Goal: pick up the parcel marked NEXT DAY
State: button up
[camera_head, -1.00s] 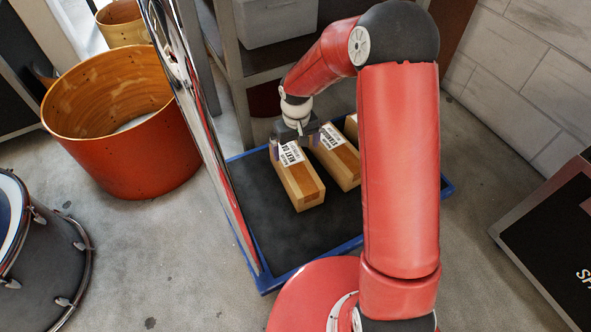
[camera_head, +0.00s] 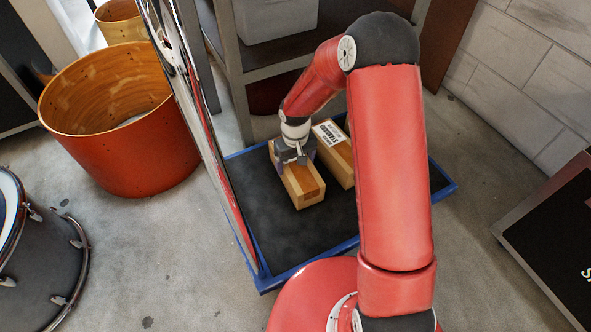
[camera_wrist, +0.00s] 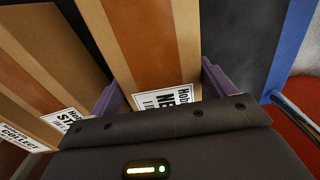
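My gripper (camera_head: 296,154) is down over the parcel's far end and hides the label in the head view. In the wrist view my gripper's purple fingers (camera_wrist: 160,88) stand apart on either side of this parcel, close to its sides. I see no clear squeeze on it.
A second parcel (camera_head: 338,162) with a white label lies just right; its label starts "ST" in the wrist view (camera_wrist: 35,60). Another parcel marked "COLLECT" (camera_wrist: 8,105) lies beyond it. The tray (camera_head: 300,272) has bare mat in front. A metal shelf (camera_head: 285,68) stands behind, a chrome post left.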

jog(key=c, duration=0.9)
jog(key=shift+r, duration=0.1)
jog(key=shift+c, duration=0.6)
jog(key=shift+r, duration=0.1)
